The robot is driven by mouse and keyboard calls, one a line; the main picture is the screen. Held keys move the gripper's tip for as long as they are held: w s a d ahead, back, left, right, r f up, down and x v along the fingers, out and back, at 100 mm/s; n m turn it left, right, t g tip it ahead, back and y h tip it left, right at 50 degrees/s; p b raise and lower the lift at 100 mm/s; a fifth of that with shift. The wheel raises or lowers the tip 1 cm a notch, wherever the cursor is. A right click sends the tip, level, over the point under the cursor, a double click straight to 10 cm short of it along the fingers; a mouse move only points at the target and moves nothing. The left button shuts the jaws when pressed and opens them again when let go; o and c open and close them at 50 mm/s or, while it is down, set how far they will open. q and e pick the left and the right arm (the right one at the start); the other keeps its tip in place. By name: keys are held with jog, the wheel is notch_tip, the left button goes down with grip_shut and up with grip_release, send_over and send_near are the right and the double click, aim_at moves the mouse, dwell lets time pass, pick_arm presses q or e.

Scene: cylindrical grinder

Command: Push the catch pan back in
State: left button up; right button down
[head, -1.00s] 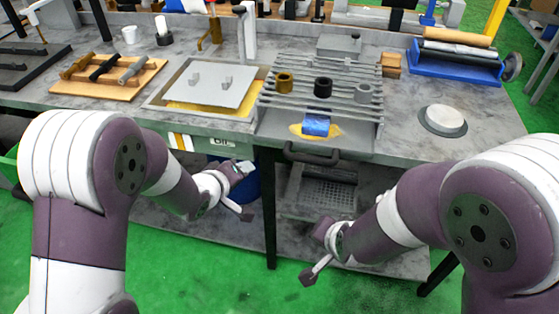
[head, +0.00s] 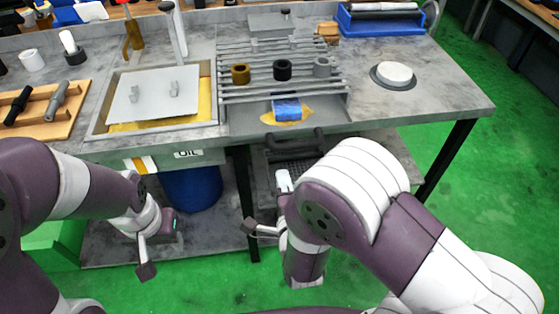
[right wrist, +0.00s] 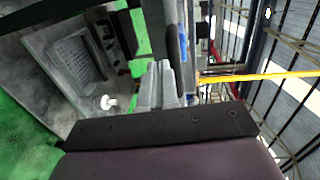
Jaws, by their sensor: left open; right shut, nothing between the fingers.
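The catch pan (head: 243,118) is a shallow grey tray under a rack of bars in the head view. My left gripper (head: 171,222) is open, low in front of the bench, left of the pan.
Three ring parts, brown (head: 240,74), black and grey, stand on the rack. An OIL-labelled box (head: 187,154) with a grey lid is to the left. A blue bin (head: 193,190) stands below.

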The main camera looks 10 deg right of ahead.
aim_at(278, 151)
jog(key=shift+w+r+p, duration=0.15)
jog(key=shift+w, duration=1.05)
jog(key=shift+w+r+p, duration=0.15)
jog(key=shift+w, duration=1.05)
jog(key=shift+d, duration=0.1)
jog(key=w+b, duration=0.2)
jog(key=w, duration=0.2)
jog(key=shift+f, duration=0.15)
jog(key=shift+w, duration=0.35)
jog(key=shift+r, duration=0.2)
jog(key=shift+f, duration=0.1)
